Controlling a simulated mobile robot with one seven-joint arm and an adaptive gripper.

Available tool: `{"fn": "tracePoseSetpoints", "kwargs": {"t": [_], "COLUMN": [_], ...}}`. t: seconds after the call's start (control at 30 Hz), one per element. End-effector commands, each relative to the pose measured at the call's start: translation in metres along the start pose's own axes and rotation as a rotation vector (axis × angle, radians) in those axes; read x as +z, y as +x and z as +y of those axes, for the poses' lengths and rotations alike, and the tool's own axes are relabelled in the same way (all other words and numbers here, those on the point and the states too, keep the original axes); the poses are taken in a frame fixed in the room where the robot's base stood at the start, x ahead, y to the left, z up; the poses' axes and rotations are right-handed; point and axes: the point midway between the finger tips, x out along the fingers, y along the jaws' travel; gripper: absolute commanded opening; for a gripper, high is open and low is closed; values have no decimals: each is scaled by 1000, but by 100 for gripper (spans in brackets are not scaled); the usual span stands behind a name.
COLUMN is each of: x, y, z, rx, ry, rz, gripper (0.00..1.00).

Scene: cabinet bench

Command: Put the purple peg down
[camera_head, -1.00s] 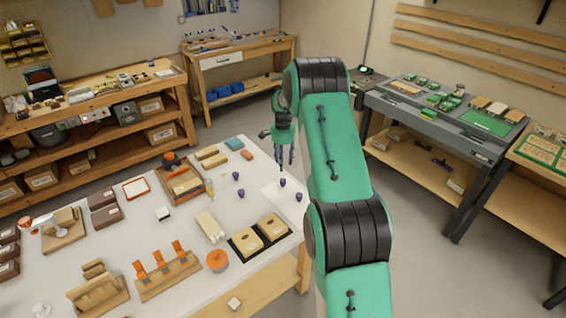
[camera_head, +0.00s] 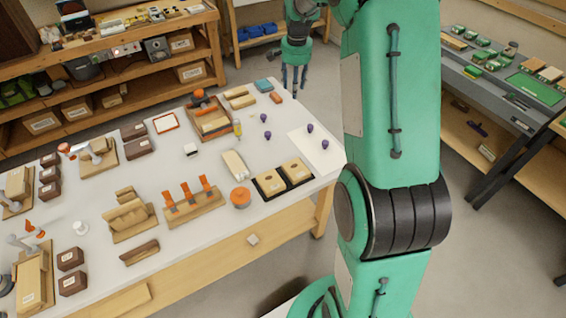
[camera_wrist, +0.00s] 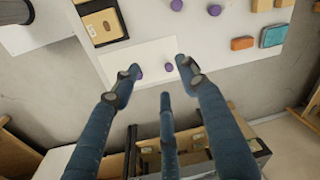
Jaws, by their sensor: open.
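Several purple pegs stand on the white table. Two of them, a far one (camera_head: 264,117) and a nearer one (camera_head: 268,134), are on the bare tabletop. Two more, a left one (camera_head: 310,128) and a right one (camera_head: 325,144), are on a pale sheet (camera_head: 297,138) near the right edge. My gripper (camera_head: 294,85) is open and empty, raised by the table's far right edge. In the wrist view my gripper (camera_wrist: 158,78) has its fingers spread; the two sheet pegs, one (camera_wrist: 169,67) between the fingers and one (camera_wrist: 139,74) beside a fingertip, appear beyond them, apparently ungripped.
A teal block (camera_head: 264,86) and an orange block (camera_head: 276,98) lie near the far edge. An orange round item (camera_head: 240,198) and a wooden rack (camera_head: 196,207) stand nearer. Bare tabletop surrounds the two left pegs.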

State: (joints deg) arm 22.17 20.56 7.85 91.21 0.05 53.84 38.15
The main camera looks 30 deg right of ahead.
Motion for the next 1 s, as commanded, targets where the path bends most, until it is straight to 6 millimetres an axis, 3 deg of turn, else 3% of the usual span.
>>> {"fn": "tracePoseSetpoints", "kwargs": {"t": [0.1,0.5,0.8,1.0], "x": [31,133,211,261], "y": [-36,-128,-177,-200], "z": [-1,15,43,68], "rx": [-19,-74,-114,-140], "ry": [-68,-294,-461,-573], "rz": [20,81,131,166], "gripper": [44,44,44,44]}}
